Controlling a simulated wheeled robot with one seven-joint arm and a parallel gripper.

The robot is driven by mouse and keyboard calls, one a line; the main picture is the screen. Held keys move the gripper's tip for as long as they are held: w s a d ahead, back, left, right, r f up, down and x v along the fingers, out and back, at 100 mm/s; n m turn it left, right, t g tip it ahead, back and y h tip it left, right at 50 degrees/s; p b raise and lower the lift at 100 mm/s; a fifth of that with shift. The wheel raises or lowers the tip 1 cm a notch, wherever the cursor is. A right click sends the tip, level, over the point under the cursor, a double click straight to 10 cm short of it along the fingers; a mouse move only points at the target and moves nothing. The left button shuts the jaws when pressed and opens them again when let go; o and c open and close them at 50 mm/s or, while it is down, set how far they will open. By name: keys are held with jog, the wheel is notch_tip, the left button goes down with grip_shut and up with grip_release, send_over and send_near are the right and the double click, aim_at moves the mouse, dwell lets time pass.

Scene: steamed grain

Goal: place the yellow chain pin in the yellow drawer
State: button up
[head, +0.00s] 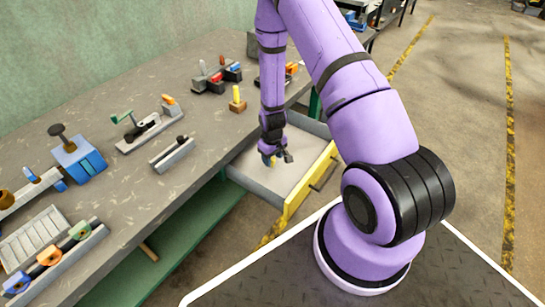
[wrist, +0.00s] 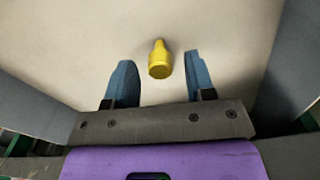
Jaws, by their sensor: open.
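The yellow drawer (head: 309,181) stands pulled open from the workbench, with a yellow front, grey walls and a pale floor. My gripper (head: 273,161) is down inside the drawer in the head view. In the wrist view, its two blue fingers are apart. The yellow chain pin (wrist: 160,60) is between the fingertips against the pale drawer floor (wrist: 225,25), with visible gaps on both sides. It appears to be inside the drawer, but whether it rests fully on the floor is unclear. In the head view my gripper largely hides it.
The workbench (head: 115,95) runs along the left. It holds a wooden block with another yellow piece (head: 237,95), a blue box (head: 80,158), a clamp fixture (head: 147,130) and a grey rail (head: 172,154). Drawer walls stand close on both sides of my gripper.

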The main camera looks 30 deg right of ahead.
jog(key=s+a+r+t, duration=0.1)
jog(key=s+a+r, duration=0.1)
jog(key=r, duration=1.1)
jog(key=s+a+r+t, duration=0.1)
jog(key=r, duration=1.2)
jog(key=s+a+r+t, duration=0.1)
jog(key=s+a+r, duration=0.1)
jog(key=r, duration=1.1)
jog(key=s+a+r+t, duration=0.1)
jog(key=s+a+r, duration=0.1)
jog(key=s+r, duration=0.5)
jog(key=s+a+r+m+t, duration=0.1)
jog(key=s+r, duration=0.7)
jog(key=s, duration=0.4)
jog(key=shift+s+a, duration=0.15)
jog(key=shift+a, duration=0.25)
